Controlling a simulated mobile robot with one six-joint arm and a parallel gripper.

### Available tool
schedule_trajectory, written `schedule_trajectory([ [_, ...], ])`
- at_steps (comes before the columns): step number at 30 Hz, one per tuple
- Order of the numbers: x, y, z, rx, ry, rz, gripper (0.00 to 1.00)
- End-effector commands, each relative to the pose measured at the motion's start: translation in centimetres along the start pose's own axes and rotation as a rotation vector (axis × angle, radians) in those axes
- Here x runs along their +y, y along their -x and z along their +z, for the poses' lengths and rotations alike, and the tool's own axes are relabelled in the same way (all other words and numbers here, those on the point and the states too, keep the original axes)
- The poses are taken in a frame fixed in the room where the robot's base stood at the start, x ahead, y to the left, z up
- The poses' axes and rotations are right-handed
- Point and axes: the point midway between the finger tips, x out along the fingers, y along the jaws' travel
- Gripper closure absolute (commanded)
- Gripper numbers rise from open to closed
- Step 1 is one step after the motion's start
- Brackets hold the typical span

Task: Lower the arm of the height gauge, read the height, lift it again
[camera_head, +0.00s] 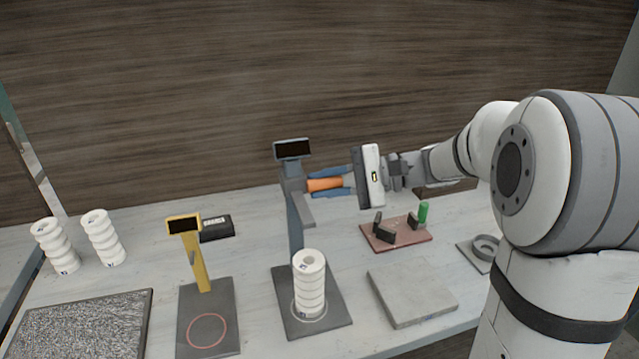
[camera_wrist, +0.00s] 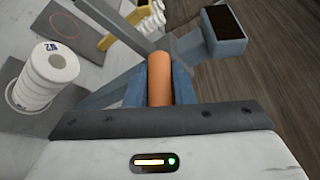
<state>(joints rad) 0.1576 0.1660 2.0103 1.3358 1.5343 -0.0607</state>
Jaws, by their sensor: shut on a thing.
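The height gauge has a blue-grey column (camera_head: 295,235), a dark base plate (camera_head: 337,312) and a display (camera_head: 292,149) whose screen is dark; no reading shows. The display also appears in the wrist view (camera_wrist: 226,47). A stack of white ring-shaped pieces (camera_head: 309,285) stands on the base plate, inside a pale circle. The gauge's grey arm (camera_head: 302,212) is above the stack, with a gap between. Its orange handle (camera_head: 325,184) sticks out to the right. My gripper (camera_wrist: 157,75) is shut on this handle, one blue finger on each side.
A yellow gauge (camera_head: 195,258) stands to the left on a plate with a red circle, near a black box (camera_head: 216,228). Two white stacks (camera_head: 103,238) are at far left, behind a speckled board (camera_head: 80,325). A reddish tray (camera_head: 385,243) and grey slab (camera_head: 412,291) lie right.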

Motion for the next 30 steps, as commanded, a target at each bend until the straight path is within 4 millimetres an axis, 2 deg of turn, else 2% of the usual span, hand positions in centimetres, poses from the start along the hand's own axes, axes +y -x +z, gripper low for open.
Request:
schedule_trajectory([
  [15, 8.0, -2.0, -4.8, -0.002, -0.003, 0.002, 1.00],
  [26, 8.6, -2.1, -5.1, 0.000, -0.010, 0.007, 1.00],
  [27, 8.7, -2.1, -5.2, 0.000, -0.011, 0.007, 0.77],
  [30, 8.7, -2.1, -5.2, 0.001, -0.011, 0.006, 0.68],
])
